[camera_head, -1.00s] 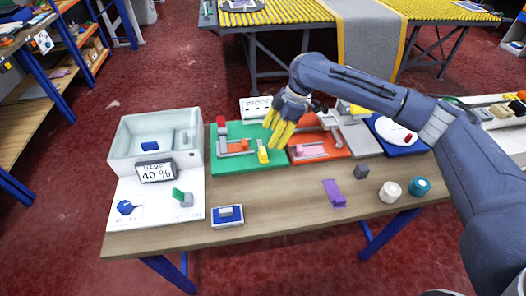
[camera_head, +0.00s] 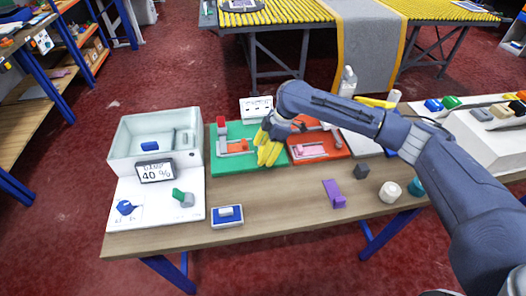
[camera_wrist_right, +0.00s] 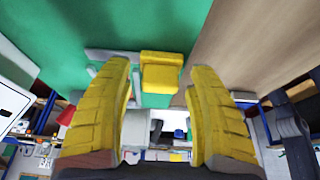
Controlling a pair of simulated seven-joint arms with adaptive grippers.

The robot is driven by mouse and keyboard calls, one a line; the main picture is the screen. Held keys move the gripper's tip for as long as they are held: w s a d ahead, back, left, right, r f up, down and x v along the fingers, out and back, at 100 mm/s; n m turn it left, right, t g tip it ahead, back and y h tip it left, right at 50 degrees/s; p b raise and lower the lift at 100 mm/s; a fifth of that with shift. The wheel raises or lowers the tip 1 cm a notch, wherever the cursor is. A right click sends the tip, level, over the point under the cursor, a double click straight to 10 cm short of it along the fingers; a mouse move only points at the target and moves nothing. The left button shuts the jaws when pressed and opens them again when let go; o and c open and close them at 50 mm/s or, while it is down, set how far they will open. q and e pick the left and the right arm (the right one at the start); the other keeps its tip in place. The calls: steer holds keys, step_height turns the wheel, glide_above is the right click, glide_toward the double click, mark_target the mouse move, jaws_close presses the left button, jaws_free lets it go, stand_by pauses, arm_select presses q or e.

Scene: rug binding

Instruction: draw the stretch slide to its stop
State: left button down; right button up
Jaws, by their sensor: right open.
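The green board (camera_head: 229,163) lies on the wooden table and carries a grey slide track with an orange part (camera_head: 236,146) and a red block (camera_head: 221,122). In the right wrist view the yellow slide handle (camera_wrist_right: 161,76) stands on the green board (camera_wrist_right: 100,22), between my fingertips. My right gripper (camera_head: 269,151) is over the board's right part and hides the handle in the head view. In the right wrist view my right gripper (camera_wrist_right: 158,82) is open, its yellow fingers on both sides of the handle with gaps. My left gripper is not in view.
A red-orange board (camera_head: 339,150) with a pink part lies right of the green one. A white basin station (camera_head: 118,190) with a 40 % display (camera_head: 156,171) stands left. A purple part (camera_head: 334,193), grey cube (camera_head: 361,171) and white roll (camera_head: 389,192) lie on the table's right.

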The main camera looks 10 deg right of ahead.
mark_target(281, 156)
steer(key=shift+c, duration=0.4)
jaws_close()
steer(key=shift+w+d, duration=0.1)
steer(key=shift+d, duration=3.15)
steer(key=shift+o, duration=0.4)
jaws_free()
steer(key=v, duration=1.2)
